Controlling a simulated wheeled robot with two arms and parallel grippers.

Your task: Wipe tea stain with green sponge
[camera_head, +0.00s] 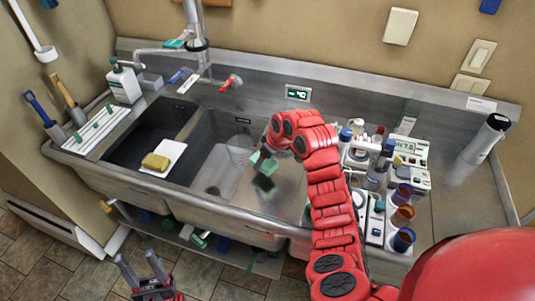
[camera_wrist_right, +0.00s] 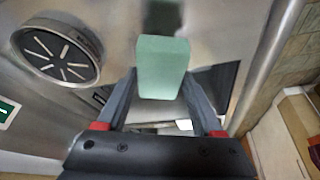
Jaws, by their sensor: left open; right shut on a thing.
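The green sponge (camera_wrist_right: 162,68) is pale green and block-shaped, held between the two fingers of my right gripper (camera_wrist_right: 158,100) in the right wrist view. In the head view the sponge (camera_head: 267,165) shows below the end of my red right arm, over the sink's right side; the arm hides most of that gripper. A darker green patch lies just beyond the sponge in both views; I cannot tell whether it is a reflection. I cannot make out a tea stain. My left gripper (camera_head: 140,268) is open and empty in front of the sink, low in the head view.
A yellow sponge (camera_head: 155,161) lies on a white board (camera_head: 166,158) across the left basin. A soap bottle (camera_head: 124,83) and faucet (camera_head: 196,50) stand behind. Bottles, amber cups (camera_head: 403,216) and a meter (camera_head: 411,151) crowd the counter right of my arm.

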